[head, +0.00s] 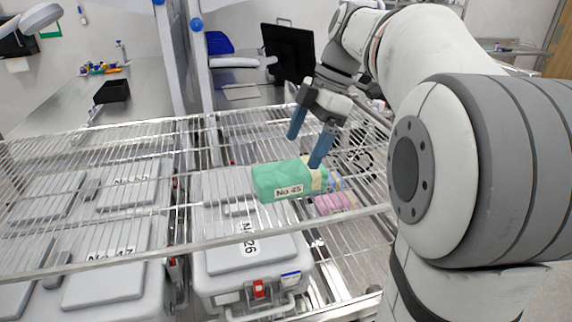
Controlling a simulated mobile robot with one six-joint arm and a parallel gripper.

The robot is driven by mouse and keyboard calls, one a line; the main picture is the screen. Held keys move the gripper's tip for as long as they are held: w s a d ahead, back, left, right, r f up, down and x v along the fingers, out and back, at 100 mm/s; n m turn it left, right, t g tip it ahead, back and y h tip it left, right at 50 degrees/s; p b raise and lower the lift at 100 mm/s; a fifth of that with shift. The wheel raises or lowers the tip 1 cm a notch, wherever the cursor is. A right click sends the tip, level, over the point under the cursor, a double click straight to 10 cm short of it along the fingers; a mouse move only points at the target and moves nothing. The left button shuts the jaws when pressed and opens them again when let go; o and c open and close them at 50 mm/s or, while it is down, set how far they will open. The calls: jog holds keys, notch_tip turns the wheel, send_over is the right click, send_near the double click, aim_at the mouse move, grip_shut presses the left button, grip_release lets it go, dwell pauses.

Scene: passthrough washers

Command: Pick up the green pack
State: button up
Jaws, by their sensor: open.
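The green pack (276,179) lies on the wire rack near the middle of the head view. My gripper (306,149) is open, with two blue fingers pointing down. The right finger overlaps the pack's right end in the picture, and the left finger shows above and behind the pack. I cannot tell whether a finger touches it.
A pink pack (336,202) lies right of the green pack, partly hidden. The wire rack (110,133) spans the view above grey lidded cases, one a case marked 26 (232,252). A dark monitor (288,52) and a black tray (112,91) stand behind. The rack's left side looks clear.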

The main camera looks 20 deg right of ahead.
aim_at(292, 167)
jog(key=shift+s+p+x, duration=0.2)
jog(key=shift+p+x, duration=0.25)
jog(key=shift+x, duration=3.35)
jog(key=shift+a+r, duration=0.1)
jog(key=shift+a, duration=0.05)
jog(key=c, duration=1.2)
